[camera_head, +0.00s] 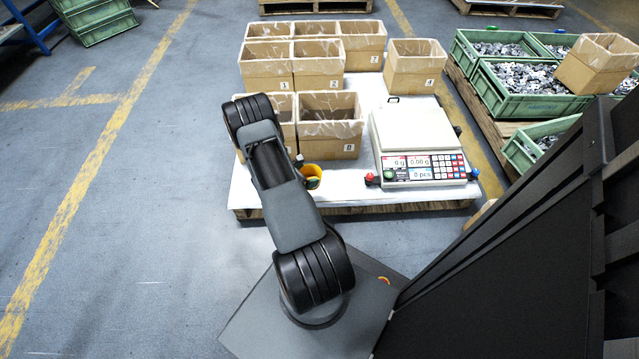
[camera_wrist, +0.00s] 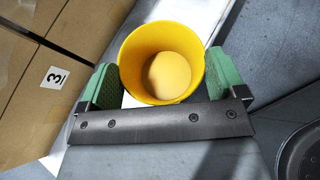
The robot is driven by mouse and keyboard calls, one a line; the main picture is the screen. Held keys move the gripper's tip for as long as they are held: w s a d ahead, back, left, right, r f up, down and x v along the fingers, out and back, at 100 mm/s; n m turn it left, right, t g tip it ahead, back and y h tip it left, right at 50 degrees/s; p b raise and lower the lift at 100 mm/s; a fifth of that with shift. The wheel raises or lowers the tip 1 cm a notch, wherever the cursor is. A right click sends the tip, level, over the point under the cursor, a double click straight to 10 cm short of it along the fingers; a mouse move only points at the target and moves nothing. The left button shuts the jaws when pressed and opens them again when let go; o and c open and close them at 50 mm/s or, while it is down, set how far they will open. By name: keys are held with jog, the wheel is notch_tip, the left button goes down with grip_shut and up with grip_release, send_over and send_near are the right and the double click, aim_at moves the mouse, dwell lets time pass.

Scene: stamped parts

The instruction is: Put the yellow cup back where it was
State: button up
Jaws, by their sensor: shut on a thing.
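The yellow cup (camera_wrist: 170,62) is held between the two green pads of my gripper (camera_wrist: 160,88) in the wrist view. I look down into it, and it appears empty. In the head view the yellow cup (camera_head: 311,177) shows beside my arm, near the front edge of the white-topped pallet, left of the scale. My gripper is mostly hidden behind my arm there; a bit of green shows at the cup. Whether the cup touches the white surface I cannot tell.
The white scale (camera_head: 420,130) with a red knob (camera_head: 371,179) is to the right. Green crates (camera_head: 530,95) lie further right.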

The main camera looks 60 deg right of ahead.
aim_at(315, 175)
jog(key=d+f+b, duration=0.1)
jog(key=d+f, duration=0.1)
jog(key=d+f+b, duration=0.1)
jog(key=d+f, duration=0.1)
jog(key=s+d+f+b, duration=0.1)
jog(key=d+f, duration=0.1)
jog(key=d, duration=0.1)
jog(key=shift+f+b, duration=0.3)
jog(key=shift+b, duration=0.05)
jog(key=f+b, duration=0.1)
jog(key=f, duration=0.2)
jog(key=shift+d+b, duration=0.35)
jog(key=shift+f, duration=0.35)
jog(key=shift+f, duration=0.15)
jog(key=o, duration=0.6)
jog(key=shift+o, duration=0.2)
